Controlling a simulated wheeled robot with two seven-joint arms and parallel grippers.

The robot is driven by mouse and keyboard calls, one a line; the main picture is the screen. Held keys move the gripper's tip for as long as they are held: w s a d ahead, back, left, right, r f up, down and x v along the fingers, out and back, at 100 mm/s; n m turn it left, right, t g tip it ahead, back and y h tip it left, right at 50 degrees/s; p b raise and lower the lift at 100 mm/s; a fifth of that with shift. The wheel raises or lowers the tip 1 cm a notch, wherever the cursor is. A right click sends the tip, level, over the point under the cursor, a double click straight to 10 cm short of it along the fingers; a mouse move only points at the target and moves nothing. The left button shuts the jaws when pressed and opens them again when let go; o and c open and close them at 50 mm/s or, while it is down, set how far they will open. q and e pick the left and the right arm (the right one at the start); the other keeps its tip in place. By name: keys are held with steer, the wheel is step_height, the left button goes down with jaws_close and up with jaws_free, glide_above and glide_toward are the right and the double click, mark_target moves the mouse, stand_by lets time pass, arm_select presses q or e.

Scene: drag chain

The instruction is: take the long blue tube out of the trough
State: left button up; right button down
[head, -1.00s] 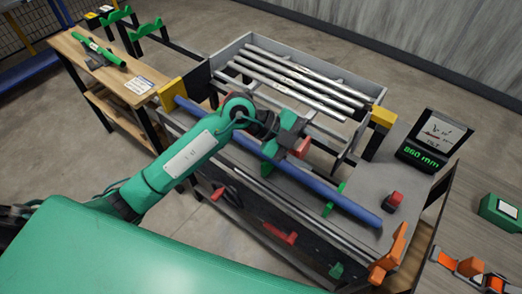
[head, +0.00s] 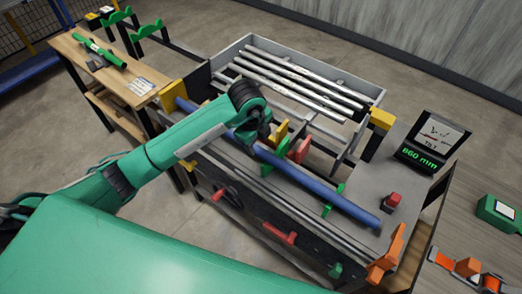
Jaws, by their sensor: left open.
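The long blue tube (head: 310,183) lies slantwise along the trough (head: 330,209), from the yellow end block at upper left to the grey plate at lower right. Green supports show along it. My left gripper (head: 254,137) is over the left-middle part of the tube, pointing down, and is open. My forearm and wrist hide part of the tube's left half. The fingertips are dark and small, so I cannot tell whether they touch the tube. My right gripper is out of view.
A rack (head: 243,42) of several silvery tubes stands behind the trough. A yellow block (head: 278,132) and a red block (head: 300,149) stand close to my left gripper. A display (head: 432,141) reading 860 mm and a red button (head: 393,200) are at right. A wooden bench (head: 140,87) stands at left.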

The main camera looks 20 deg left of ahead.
mark_target(259, 149)
arm_select(q)
steer(key=shift+w+f, duration=0.15)
steer(key=shift+f, duration=0.5)
steer(key=f+p, duration=0.1)
steer(key=f, duration=0.1)
steer(key=w+f+p, duration=0.1)
steer(key=f, duration=0.1)
steer(key=shift+a, duration=0.15)
steer(key=shift+w+f, duration=0.15)
steer(key=shift+f, duration=0.4)
jaws_close()
